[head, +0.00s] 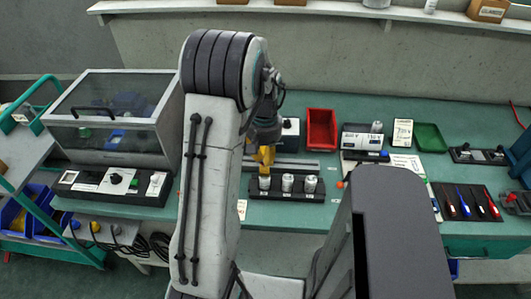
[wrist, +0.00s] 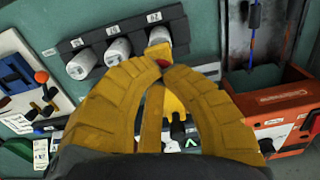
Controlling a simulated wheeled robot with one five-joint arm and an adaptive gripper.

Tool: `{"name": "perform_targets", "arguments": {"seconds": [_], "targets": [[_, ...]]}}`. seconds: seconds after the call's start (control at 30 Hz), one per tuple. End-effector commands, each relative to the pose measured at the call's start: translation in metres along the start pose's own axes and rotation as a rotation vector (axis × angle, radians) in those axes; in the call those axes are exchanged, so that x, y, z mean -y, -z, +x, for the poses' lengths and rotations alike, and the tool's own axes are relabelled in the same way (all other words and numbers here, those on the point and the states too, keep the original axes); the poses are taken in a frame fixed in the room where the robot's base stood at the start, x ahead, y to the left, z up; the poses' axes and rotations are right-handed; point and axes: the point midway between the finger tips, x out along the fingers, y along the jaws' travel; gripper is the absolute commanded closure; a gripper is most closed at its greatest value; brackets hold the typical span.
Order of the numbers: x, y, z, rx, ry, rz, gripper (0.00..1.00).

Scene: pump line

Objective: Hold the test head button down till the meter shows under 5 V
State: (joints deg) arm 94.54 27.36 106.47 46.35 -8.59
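My gripper (wrist: 160,68) has its yellow fingertips together. They are at a small yellow block with a red spot (wrist: 162,63), which looks like the test head and its button. The block sits at the top of the end white cylinder (wrist: 160,36) in a black rack (head: 288,196); this is the leftmost cylinder (head: 264,182) in the head view. The fingertips look to touch the red spot, but I cannot tell how far it is pressed. A yellow and black object (wrist: 175,112), possibly the meter, shows between the fingers, mostly hidden. No voltage reading is legible.
Two more white cylinders (head: 287,183) (head: 310,184) stand in the rack. A red tray (head: 321,129) and a green tray (head: 429,137) lie behind and right. A clear-lidded box (head: 115,112) stands left. An orange box (wrist: 288,118) shows at the right of the wrist view.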

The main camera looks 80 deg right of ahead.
Motion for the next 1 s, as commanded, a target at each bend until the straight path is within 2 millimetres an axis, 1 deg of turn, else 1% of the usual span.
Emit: {"name": "perform_targets", "arguments": {"seconds": [0.2, 1.0], "targets": [[0.0, 0.0, -0.015, -0.001, 0.0, 0.0, 1.0], [0.0, 0.001, -0.064, -0.003, 0.0, 0.0, 1.0]]}}
